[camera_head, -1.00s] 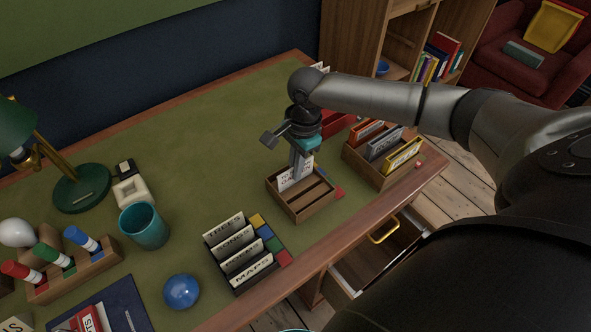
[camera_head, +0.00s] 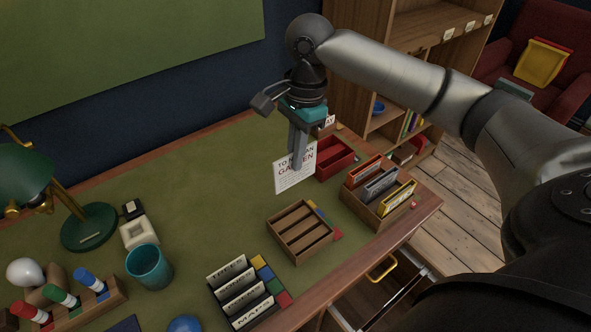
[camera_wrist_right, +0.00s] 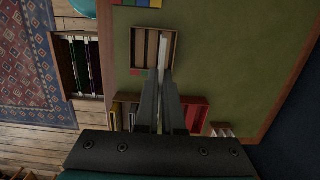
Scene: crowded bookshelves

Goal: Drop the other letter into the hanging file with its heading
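My right gripper (camera_head: 298,165) is shut on a white letter (camera_head: 291,176) and holds it up above the desk, behind the slotted wooden tray (camera_head: 272,228). In the right wrist view the letter (camera_wrist_right: 163,55) shows edge-on between the fingers (camera_wrist_right: 161,85). An open drawer (camera_head: 362,297) is below the desk's front edge. In the right wrist view, the drawer (camera_wrist_right: 64,60) holds several dark hanging files (camera_wrist_right: 86,65); their headings are not legible. My left gripper is out of view.
A wooden box (camera_head: 356,206) with red, grey and yellow folders stands right of the tray, with a red tray (camera_head: 330,170) behind it. A rack of labelled cards (camera_head: 240,285), a teal cup (camera_head: 149,266) and a lamp (camera_head: 88,225) are left. The desk's middle is clear.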

